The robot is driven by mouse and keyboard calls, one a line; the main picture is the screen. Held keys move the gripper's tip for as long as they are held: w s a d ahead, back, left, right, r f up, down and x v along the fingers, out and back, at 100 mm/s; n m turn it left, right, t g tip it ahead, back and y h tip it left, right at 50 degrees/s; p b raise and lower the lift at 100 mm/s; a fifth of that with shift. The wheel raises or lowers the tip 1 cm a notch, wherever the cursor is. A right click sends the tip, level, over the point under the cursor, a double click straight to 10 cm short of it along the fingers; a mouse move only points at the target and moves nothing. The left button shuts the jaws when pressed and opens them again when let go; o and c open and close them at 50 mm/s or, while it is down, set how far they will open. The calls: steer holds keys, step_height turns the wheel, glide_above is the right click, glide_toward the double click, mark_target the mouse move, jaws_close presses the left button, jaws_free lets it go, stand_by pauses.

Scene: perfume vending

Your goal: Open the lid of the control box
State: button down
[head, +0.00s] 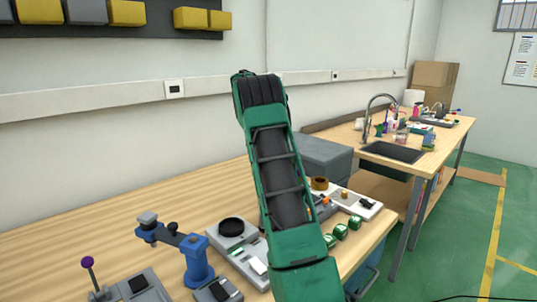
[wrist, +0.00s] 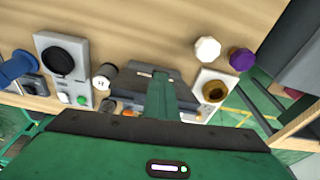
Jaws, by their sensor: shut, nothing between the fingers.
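A dark grey box that looks like the control box (wrist: 128,98) sits on the bench in the middle of the wrist view. Its flat top shows on both sides of my gripper, and small orange and red parts show along its near edge. My gripper (wrist: 160,78) is shut and empty. Its green fingers reach over the box's top and hide its middle. I cannot tell whether they touch the lid. The lid appears closed. In the head view my green arm stands in front of this spot and hides most of the box and my fingertips.
On the wooden bench (head: 90,232), a grey panel with a black round dial (head: 231,227) and a blue device (head: 196,262) stand left. A white plate with a brass ring (wrist: 213,91) is right of the box. White (wrist: 207,49) and purple (wrist: 241,59) knobs stand behind.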

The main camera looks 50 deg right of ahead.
steer(key=shift+f, duration=0.6)
steer(key=shift+w+r, duration=0.1)
step_height(320, 180, up, 12)
steer(key=w, duration=0.2)
steer(key=shift+f, duration=0.25)
